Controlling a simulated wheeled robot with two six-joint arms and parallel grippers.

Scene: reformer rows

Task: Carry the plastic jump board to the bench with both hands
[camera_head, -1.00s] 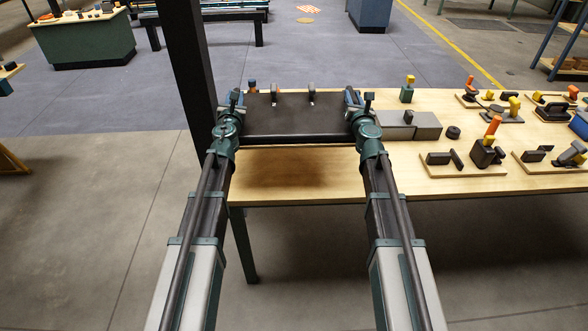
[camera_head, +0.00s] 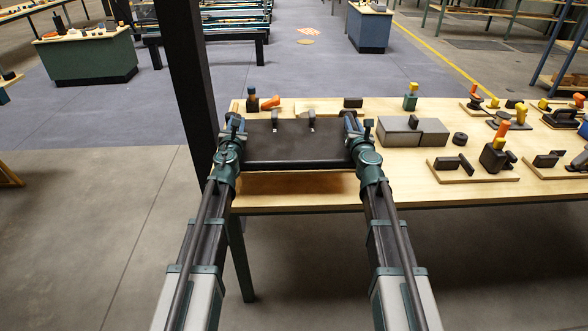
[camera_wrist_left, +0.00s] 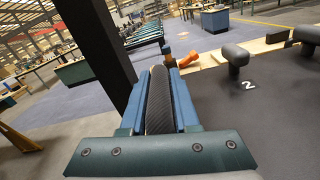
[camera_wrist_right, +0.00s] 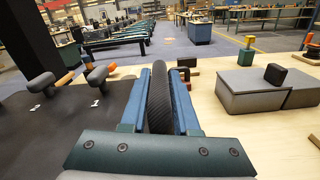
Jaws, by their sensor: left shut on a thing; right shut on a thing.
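The jump board is a flat dark panel (camera_head: 292,148) with two grey-topped pegs standing on it. It lies level over the left part of the pale wooden bench top (camera_head: 450,194), with a shadow just under its front edge. I cannot tell whether it touches the top. My left gripper (camera_head: 234,128) is shut on its left edge and my right gripper (camera_head: 354,128) on its right edge. The board also shows in the left wrist view (camera_wrist_left: 275,115), beside a white "2", and in the right wrist view (camera_wrist_right: 50,130).
Grey blocks (camera_head: 400,132) stand close right of my right gripper. Behind the board are an orange-and-dark item (camera_head: 268,103) and a dark block (camera_head: 353,102). Several small fixtures fill the bench's right side. A dark post (camera_head: 190,75) rises close left of my left gripper.

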